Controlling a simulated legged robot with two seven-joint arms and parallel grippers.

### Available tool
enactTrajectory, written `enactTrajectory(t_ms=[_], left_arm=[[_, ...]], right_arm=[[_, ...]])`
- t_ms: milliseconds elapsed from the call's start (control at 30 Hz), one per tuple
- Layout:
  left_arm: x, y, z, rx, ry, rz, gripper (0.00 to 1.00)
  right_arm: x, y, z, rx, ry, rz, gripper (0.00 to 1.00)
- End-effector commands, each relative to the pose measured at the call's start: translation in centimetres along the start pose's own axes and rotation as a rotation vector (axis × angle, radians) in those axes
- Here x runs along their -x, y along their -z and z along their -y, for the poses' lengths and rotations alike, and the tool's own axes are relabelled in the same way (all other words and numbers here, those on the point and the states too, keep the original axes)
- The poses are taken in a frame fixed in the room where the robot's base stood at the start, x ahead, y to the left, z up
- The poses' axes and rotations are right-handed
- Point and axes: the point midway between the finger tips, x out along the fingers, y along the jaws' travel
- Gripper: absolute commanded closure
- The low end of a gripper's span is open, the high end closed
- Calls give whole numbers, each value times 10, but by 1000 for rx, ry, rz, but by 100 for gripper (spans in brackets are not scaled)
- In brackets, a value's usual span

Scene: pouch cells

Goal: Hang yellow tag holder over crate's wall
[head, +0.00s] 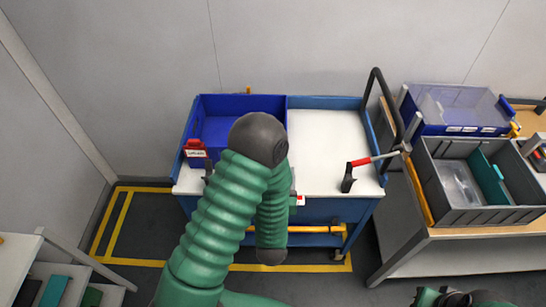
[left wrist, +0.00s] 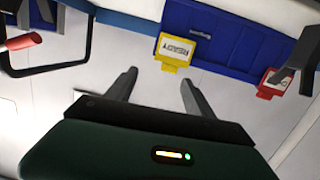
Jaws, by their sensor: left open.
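The yellow tag holder (left wrist: 175,51), with a card reading READY, shows in the left wrist view at the near wall of the blue crate (left wrist: 225,35). It looks to hang over that wall, though its back side is hidden. In the head view my left arm covers it. My left gripper (left wrist: 158,85) is open, its two dark fingers apart and empty, a short way from the yellow tag holder. A red tag holder (left wrist: 273,82) sits on the same crate wall and shows in the head view (head: 195,148). My right gripper is not clearly seen.
The blue crate (head: 217,103) stands on the left of a blue cart with a white top (head: 325,130). A black piece with a red handle (head: 375,160) is at the cart's right front. A grey bin (head: 430,195) stands on a side table.

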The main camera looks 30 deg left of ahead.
Motion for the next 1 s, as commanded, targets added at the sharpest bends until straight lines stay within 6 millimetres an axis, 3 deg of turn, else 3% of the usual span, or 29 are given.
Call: enactTrajectory(t_ms=[33, 133, 233, 600, 833, 1000], left_arm=[[3, -8, 6, -12, 21, -48, 38], [10, -1, 14, -29, 49, -126, 38], [4, 7, 16, -31, 57, -151, 38], [-86, 20, 21, -30, 56, -150, 38], [-113, 21, 24, -32, 54, -149, 38], [-144, 19, 28, -32, 55, -150, 38]], right_arm=[[-10, -2, 0, 0, 0, 0, 100], [-12, -2, 0, 0, 0, -1, 100], [-9, -2, 0, 0, 0, -1, 100], [3, 1, 0, 0, 0, -1, 100], [6, 2, 0, 0, 0, -1, 100], [11, 3, 0, 0, 0, -1, 100]])
